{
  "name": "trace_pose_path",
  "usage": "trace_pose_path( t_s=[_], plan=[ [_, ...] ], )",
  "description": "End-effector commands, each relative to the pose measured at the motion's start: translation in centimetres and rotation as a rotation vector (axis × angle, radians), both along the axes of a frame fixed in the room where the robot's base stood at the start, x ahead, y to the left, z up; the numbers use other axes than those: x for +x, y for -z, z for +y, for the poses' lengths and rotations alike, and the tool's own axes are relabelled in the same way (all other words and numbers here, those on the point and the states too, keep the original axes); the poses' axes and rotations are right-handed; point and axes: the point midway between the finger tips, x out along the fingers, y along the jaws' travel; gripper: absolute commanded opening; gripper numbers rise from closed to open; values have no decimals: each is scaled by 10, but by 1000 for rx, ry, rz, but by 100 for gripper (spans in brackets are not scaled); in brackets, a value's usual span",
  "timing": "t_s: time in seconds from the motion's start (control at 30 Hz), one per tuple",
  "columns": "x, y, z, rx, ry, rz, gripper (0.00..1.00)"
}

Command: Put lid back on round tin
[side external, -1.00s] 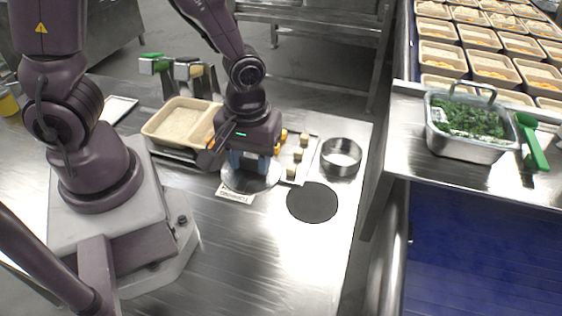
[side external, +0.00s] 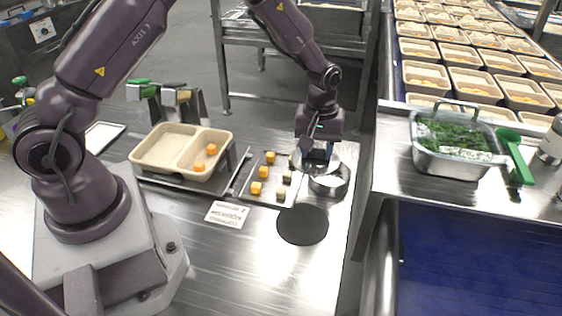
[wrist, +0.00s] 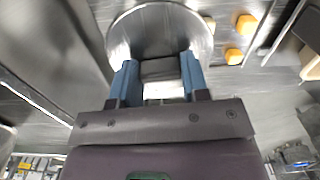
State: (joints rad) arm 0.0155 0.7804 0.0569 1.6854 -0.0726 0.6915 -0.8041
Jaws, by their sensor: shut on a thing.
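The round tin (side external: 330,187) is a low metal ring-shaped can at the right side of the steel table in the side view. My gripper (side external: 317,160) is over the tin's far left part. Its blue fingers are shut on the lid's small dark handle (wrist: 160,70), seen in the wrist view. The lid (side external: 296,162) is a shiny round metal disc. It overlaps the tin's far left rim in the side view; whether it touches the rim I cannot tell. In the wrist view the lid (wrist: 160,30) hides the tin.
A tray with orange and darker cubes (side external: 257,188) lies just left of the tin. A black round mat (side external: 302,226) lies in front. A two-part food tray (side external: 160,150) stands further left. A white label card (side external: 227,214) lies near the front. A greens pan (side external: 455,150) stands right.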

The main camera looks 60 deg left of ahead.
Motion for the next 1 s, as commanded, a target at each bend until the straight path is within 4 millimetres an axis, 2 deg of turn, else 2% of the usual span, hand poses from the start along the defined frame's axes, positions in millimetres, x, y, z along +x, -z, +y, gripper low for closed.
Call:
trace_pose_path(
  t_s=[0.03,0.1,0.3,0.53,1.0],
  plan=[
    [13,-1,1,-1,10,-2,18],
    [27,-5,1,-2,30,-4,18],
    [48,-21,-3,-5,79,-4,18],
    [44,-12,-3,-9,101,0,18],
    [44,31,-3,-8,100,-1,18]
  ],
)
